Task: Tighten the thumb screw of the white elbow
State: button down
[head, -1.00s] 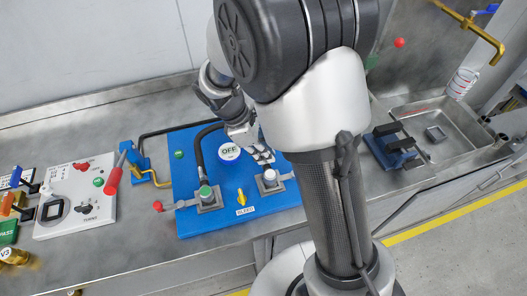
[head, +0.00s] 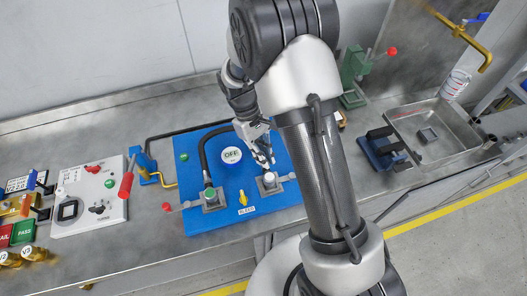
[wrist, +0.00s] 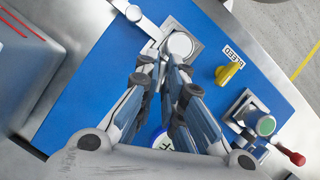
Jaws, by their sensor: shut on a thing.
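The white elbow, a grey fitting with a round white cap (head: 269,178), sits on the right part of the blue board (head: 225,216). Its cap also shows in the wrist view (wrist: 180,45), with a flat metal bar running off to the upper left. My gripper (head: 265,166) is right at this fitting, on its back side. In the wrist view, my two fingers (wrist: 164,60) are drawn close together beside the white cap, shut on a small part there. The fingertips mostly hide that part, the thumb screw.
A green-capped fitting (head: 210,193) with a red-knobbed lever stands on the board's left. A yellow bleed knob (head: 243,197) lies between the fittings. An OFF disc (head: 232,155) and a black hose are behind. A white panel (head: 88,205) stands left, a blue fixture (head: 383,150) right.

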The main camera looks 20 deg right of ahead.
jog(key=m+y+p, duration=0.1)
jog(key=m, duration=0.1)
jog(key=m+y+p, duration=0.1)
jog(key=m, duration=0.2)
jog(key=shift+d+g, duration=0.15)
jog(key=shift+g, duration=0.15)
jog(key=shift+m, duration=0.3)
jog(key=c, duration=1.7)
grip_release()
jog(key=v, duration=1.2)
